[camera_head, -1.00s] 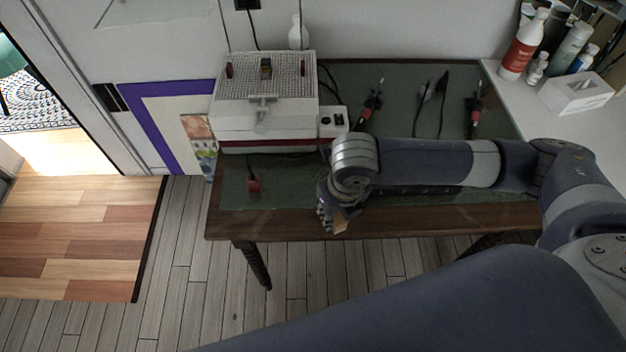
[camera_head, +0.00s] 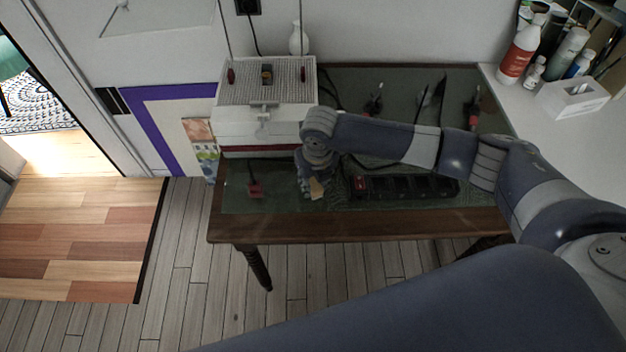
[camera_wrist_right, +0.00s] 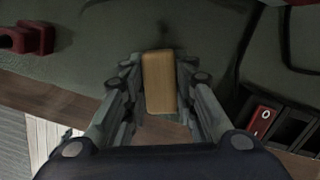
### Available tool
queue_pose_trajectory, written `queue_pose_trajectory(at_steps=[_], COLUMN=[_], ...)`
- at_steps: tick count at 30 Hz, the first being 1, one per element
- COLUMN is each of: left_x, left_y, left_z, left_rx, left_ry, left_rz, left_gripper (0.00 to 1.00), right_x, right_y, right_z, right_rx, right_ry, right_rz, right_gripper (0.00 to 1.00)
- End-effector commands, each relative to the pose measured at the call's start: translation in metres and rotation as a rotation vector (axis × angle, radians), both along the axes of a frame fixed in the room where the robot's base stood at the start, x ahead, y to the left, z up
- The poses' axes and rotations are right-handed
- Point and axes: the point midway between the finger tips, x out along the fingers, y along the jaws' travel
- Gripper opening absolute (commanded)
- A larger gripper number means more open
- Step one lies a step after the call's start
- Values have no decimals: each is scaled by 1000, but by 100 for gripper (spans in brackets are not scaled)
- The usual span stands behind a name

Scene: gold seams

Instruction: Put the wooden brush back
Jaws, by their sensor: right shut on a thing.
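My right gripper (camera_head: 311,186) is over the green-topped table, near its front left part, in the head view. It is shut on the wooden brush (camera_wrist_right: 160,82), a light tan block that sits between the two fingers in the right wrist view. A small tan part of the brush (camera_head: 317,189) shows below the gripper in the head view. Whether the brush touches the table top cannot be told. My right gripper (camera_wrist_right: 160,95) fills the lower middle of the wrist view. My left gripper is not in view.
A white box-shaped machine (camera_head: 265,110) stands behind the gripper. A red plug (camera_head: 255,190) lies to its left, and a black power strip (camera_head: 405,187) to its right. The table (camera_head: 360,228) has a brown front edge. Bottles (camera_head: 522,48) and a tissue box (camera_head: 573,98) stand at right.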

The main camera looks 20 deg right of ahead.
Motion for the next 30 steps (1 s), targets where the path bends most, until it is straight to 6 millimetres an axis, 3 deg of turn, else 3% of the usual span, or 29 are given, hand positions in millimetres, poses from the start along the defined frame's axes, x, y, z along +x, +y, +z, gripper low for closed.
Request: queue_pose_trajectory(at_steps=[11,12,14,15,25,30], left_x=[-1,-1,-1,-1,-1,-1], left_y=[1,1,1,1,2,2], left_z=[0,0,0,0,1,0], left_rx=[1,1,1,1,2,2], left_ry=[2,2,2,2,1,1], left_rz=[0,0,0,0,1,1], left_gripper=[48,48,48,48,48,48], right_x=[0,0,0,0,0,-2], right_y=[0,0,0,0,0,0], right_z=[-7,-7,-7,-7,-4,15], right_rx=[0,0,0,0,0,1], right_ry=[0,-1,-1,-1,-1,-4], right_rz=[1,1,1,1,1,0], right_gripper=[3,30,44,46,46,46])
